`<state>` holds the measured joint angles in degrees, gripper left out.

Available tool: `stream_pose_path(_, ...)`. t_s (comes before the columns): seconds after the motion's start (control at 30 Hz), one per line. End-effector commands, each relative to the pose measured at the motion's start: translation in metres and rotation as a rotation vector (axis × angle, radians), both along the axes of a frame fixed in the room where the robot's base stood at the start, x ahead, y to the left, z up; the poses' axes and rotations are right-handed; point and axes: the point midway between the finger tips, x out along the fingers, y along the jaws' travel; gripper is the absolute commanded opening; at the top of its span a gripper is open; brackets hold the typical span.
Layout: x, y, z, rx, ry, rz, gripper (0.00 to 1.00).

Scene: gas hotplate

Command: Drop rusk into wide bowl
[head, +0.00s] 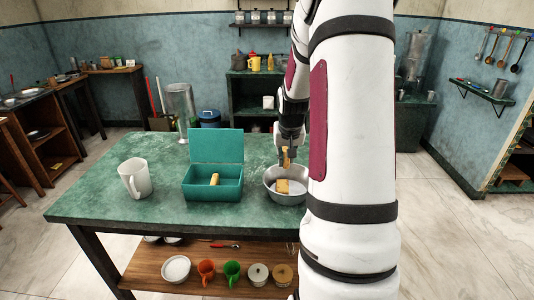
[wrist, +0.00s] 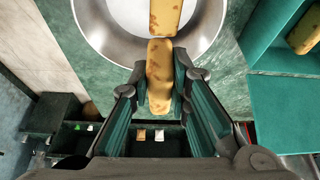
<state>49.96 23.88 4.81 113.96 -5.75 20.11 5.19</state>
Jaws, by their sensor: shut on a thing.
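My gripper (head: 287,150) is shut on a yellow-brown rusk (head: 286,160), which hangs just above the wide metal bowl (head: 270,193). In the wrist view the held rusk (wrist: 160,75) sits between the fingers (wrist: 158,95), its far end over the rim of the bowl (wrist: 98,40). Another rusk (head: 283,186) lies inside the bowl and shows at the top of the wrist view (wrist: 165,14). A further rusk (head: 214,179) is in the open teal box (head: 211,194) left of the bowl. My arm hides the area right of the bowl.
A white jug (head: 135,180) stands at the left of the green table (head: 90,200). The raised lid (head: 216,146) of the teal box stands at its back. A lower shelf (head: 215,262) holds mugs, a white bowl and pots. The table is clear between jug and box.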

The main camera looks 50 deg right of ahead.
Motion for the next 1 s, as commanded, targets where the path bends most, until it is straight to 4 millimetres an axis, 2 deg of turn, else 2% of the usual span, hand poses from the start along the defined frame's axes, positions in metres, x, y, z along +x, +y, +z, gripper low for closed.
stream_pose_path(0.1,-0.013,-0.007,0.002,-0.002,-0.002,0.000,0.05)
stream_pose_path(0.33,-0.016,-0.010,-0.005,-0.004,-0.003,0.004,0.05)
stream_pose_path(0.8,-0.015,-0.010,-0.053,-0.004,-0.003,0.004,0.05)
stream_pose_path(1.0,-0.016,-0.009,-0.059,-0.004,-0.003,0.004,0.05)
